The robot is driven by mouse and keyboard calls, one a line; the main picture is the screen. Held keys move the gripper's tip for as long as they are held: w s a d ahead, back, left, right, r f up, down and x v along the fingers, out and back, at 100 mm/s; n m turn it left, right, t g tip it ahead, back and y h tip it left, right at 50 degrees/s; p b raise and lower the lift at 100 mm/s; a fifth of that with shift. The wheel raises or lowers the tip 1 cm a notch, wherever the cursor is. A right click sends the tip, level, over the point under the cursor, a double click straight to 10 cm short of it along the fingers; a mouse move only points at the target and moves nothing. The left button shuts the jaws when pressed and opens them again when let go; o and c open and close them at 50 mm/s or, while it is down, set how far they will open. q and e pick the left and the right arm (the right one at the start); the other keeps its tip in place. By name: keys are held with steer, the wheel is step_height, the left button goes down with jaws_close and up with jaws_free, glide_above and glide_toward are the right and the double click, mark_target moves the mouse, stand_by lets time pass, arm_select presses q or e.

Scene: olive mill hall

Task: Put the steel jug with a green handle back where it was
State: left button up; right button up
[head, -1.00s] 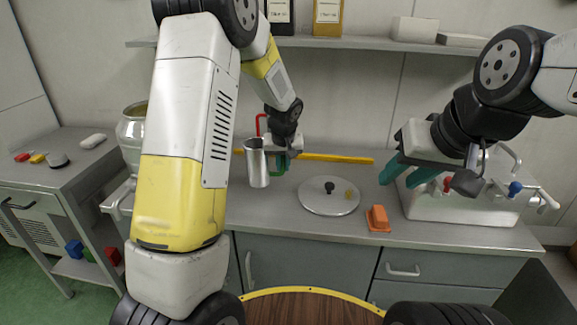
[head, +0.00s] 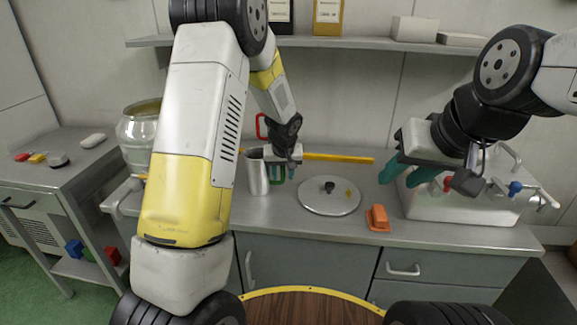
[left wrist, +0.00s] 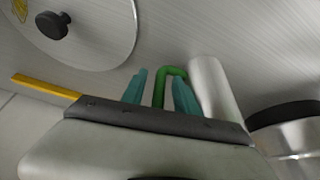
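The steel jug (head: 257,176) stands upright on the counter, its base apparently on the top. Its green handle (left wrist: 160,92) faces right and shows between my left gripper's teal fingers in the left wrist view. My left gripper (head: 282,172) is open around the handle, with narrow gaps at both sides; the jug body (left wrist: 214,88) is beside one finger. My right gripper (head: 408,174) is open and empty in front of the white tank at the right.
A round steel lid (head: 329,197) and an orange block (head: 377,218) lie right of the jug. A large steel vessel (head: 138,132) stands left, partly behind my arm. A yellow bar (head: 338,158) runs behind. The white tank (head: 460,204) has red and blue taps. A shelf (head: 350,42) hangs above.

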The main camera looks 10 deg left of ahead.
arm_select(q)
steer(key=shift+r, duration=0.1)
steer(key=a+v, duration=0.1)
steer(key=v, duration=1.1)
steer(key=s+a+r+h, duration=0.2)
steer(key=s+a+r, duration=0.1)
steer(key=s+r, duration=0.75)
steer(key=s+r+m+t+h, duration=0.1)
steer(key=s+m, duration=0.1)
steer(key=s, duration=1.5)
steer(key=shift+s+r+m+t, duration=0.25)
steer(key=shift+r+m+t, duration=0.05)
steer(key=shift+r, duration=0.1)
